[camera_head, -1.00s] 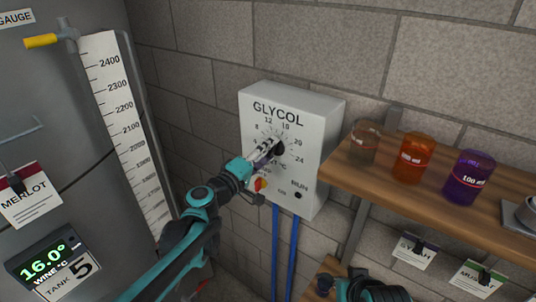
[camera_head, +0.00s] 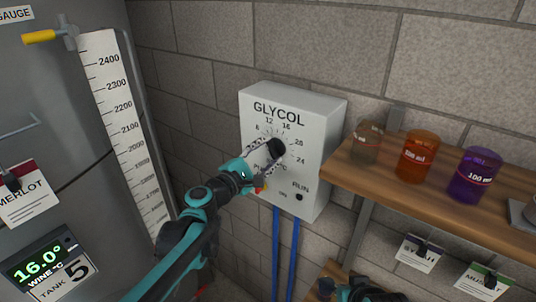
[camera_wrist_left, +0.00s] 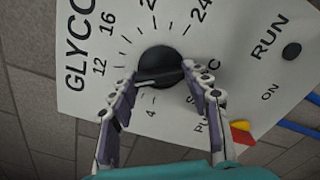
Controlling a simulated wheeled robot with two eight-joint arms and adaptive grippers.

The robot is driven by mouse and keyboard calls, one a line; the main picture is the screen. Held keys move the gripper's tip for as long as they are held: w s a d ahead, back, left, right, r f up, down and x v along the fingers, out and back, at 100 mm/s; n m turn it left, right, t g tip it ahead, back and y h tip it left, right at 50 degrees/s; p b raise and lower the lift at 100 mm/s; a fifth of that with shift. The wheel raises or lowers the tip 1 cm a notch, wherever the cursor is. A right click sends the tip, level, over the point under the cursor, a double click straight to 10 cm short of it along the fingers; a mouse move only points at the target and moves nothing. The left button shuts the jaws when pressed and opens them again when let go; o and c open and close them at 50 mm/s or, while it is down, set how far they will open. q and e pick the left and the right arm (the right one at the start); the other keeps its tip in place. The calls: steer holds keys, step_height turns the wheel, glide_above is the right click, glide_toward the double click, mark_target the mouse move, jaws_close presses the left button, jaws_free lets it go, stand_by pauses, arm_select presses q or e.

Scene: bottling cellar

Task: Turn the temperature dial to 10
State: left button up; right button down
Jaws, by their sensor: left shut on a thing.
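The temperature dial is a round black knob (camera_wrist_left: 160,67) on the front of the white GLYCOL box (camera_head: 313,150). My left gripper (camera_head: 276,153) is at the dial. In the left wrist view, the fingers of this gripper (camera_wrist_left: 160,78) are on opposite sides of the knob, shut on it. A pale pointer line on the knob points left and slightly down, between the printed 12 and 4. The left finger covers the scale there, so I cannot tell the exact reading. My right gripper's fingers are not visible; only part of that arm shows at the bottom.
A red and yellow switch (camera_wrist_left: 241,132) and a black RUN spot (camera_head: 298,197) are on the box below the dial. A wooden shelf (camera_head: 440,205) with clear, orange and purple beakers stands close on the right. Blue pipes (camera_head: 284,250) run below. A steel tank (camera_head: 70,130) is left.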

arm_select(q)
steer(key=shift+n, duration=0.6)
steer(key=o, duration=1.2)
steer(key=shift+c, duration=0.2)
steer(key=v, duration=1.2)
steer(key=shift+f, duration=0.1)
